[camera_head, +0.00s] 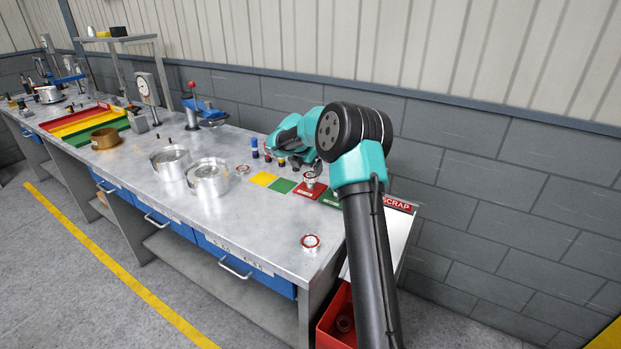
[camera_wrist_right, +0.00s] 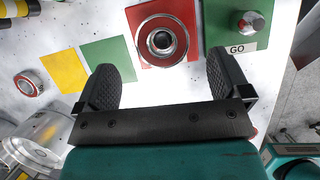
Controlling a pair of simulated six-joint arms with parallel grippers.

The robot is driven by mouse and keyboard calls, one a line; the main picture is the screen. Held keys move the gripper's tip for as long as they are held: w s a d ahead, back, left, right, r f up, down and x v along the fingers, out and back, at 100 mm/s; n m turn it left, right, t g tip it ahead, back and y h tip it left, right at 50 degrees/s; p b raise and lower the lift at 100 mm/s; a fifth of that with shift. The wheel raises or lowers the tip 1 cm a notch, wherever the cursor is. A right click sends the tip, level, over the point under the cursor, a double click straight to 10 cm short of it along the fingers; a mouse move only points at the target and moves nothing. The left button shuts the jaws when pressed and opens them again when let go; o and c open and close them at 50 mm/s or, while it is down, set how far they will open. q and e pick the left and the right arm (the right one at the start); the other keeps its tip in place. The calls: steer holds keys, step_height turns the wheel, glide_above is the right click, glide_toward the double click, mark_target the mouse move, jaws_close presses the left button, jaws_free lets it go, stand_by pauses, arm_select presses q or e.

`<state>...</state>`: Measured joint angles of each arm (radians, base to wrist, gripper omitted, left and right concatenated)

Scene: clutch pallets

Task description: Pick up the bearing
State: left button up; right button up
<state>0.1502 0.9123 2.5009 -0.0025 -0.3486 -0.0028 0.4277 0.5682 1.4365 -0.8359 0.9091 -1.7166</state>
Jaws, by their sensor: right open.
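A ring-shaped bearing (camera_head: 309,180) with a red and silver rim lies on the red pad at the right end of the bench. It also shows in the right wrist view (camera_wrist_right: 152,46), just beyond the gap between my fingers. A second bearing (camera_head: 310,241) lies near the front right edge of the bench. A third (camera_head: 243,169) lies left of the yellow pad, also seen in the right wrist view (camera_wrist_right: 29,83). My right gripper (camera_wrist_right: 161,75) is open and empty above the pads, its fingers not touching the bearing. My left gripper is not in view.
Yellow (camera_head: 263,179) and green (camera_head: 282,186) pads lie left of the red one; a green GO pad (camera_wrist_right: 222,36) lies right of it. Two metal housings (camera_head: 207,179) stand left. A red bin (camera_head: 328,325) sits below the bench end. The front right bench top is mostly clear.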

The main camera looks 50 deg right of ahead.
mark_target(311, 176)
steer(key=x, duration=0.4)
steer(key=shift+s+f, duration=0.1)
stand_by(0.3)
steer(key=c, duration=1.2)
steer(key=shift+c, duration=0.2)
steer(key=shift+r, duration=1.65)
steer(key=shift+s+a+r, duration=0.1)
steer(key=shift+s+r, duration=0.05)
steer(key=shift+r, duration=0.1)
steer(key=s+a+r, duration=0.1)
steer(key=s+a, duration=0.9)
steer(key=a, duration=0.1)
steer(key=shift+a, duration=0.35)
